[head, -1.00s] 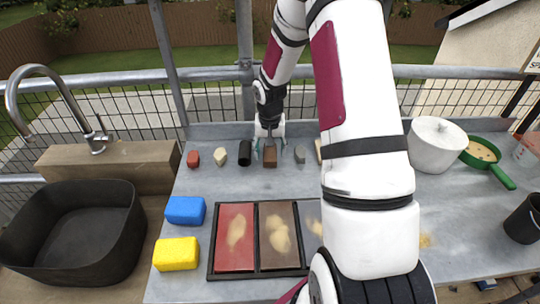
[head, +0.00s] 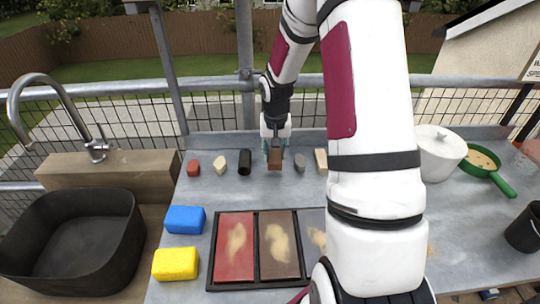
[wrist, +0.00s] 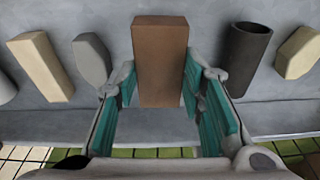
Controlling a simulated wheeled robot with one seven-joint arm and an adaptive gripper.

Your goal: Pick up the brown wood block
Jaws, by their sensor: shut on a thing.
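The brown wood block (head: 275,158) is at the back of the grey counter, in the row of small pieces. It also shows upright in the wrist view (wrist: 160,60), between the teal finger pads. My gripper (head: 275,148) is shut on the block, with one pad on each side of it; the gripper also shows in the wrist view (wrist: 160,88). Whether the block's base touches the counter is hard to tell.
A black cylinder (head: 245,162) and a grey piece (head: 299,162) stand close on either side. A red piece (head: 193,168), a cream piece (head: 220,164) and a pale block (head: 321,161) are in the row. A framed tray (head: 209,262) lies in front.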

